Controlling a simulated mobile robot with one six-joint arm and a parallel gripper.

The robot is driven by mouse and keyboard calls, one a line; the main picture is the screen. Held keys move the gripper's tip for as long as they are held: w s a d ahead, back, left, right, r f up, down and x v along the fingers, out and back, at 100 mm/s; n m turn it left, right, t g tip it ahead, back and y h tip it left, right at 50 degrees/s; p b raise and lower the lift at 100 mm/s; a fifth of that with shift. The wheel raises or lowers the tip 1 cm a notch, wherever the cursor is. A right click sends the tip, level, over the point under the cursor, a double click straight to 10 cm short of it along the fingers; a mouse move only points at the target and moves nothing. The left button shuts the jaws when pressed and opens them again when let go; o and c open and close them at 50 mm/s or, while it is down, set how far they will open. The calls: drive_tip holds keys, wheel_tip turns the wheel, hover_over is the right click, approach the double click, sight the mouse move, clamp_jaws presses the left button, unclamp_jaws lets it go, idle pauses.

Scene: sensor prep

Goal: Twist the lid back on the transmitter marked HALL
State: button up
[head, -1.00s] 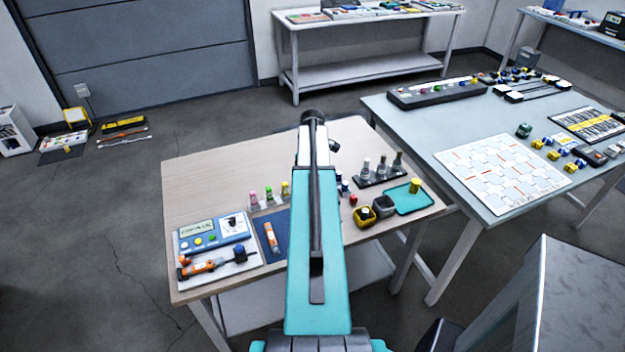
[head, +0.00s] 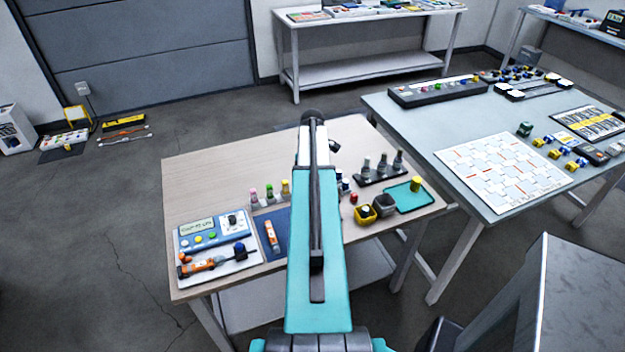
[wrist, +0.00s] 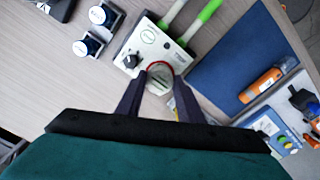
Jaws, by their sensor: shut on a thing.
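In the wrist view my gripper (wrist: 160,74) is shut on a round, pale piece with a red rim (wrist: 159,67), apparently the lid. The piece lies at the lower edge of a pale panel (wrist: 150,42) with a black knob and small printing. I cannot read the name HALL anywhere. Whether the round piece sits on a transmitter or just above it is hard to tell. Two small units with round tops (wrist: 103,15) and (wrist: 90,45) stand left of the panel. In the head view my own arm hides the gripper and what it holds.
A blue mat (wrist: 232,65) with an orange tool (wrist: 262,82) lies right of my gripper. Green-and-white rods (wrist: 200,20) reach up from the panel. In the head view, vials (head: 270,192), dark-based bottles (head: 382,165) and a teal tray (head: 422,201) occupy the bench; its far left is clear.

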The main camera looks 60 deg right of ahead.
drive_tip(key=shift+f, duration=0.5)
idle(1.2)
drive_tip(key=o, duration=1)
drive_tip(key=shift+o, duration=0.5)
drive_tip(key=shift+r, duration=0.7)
drive_tip(key=shift+r+p, duration=1.85)
drive_tip(key=shift+r, duration=1.05)
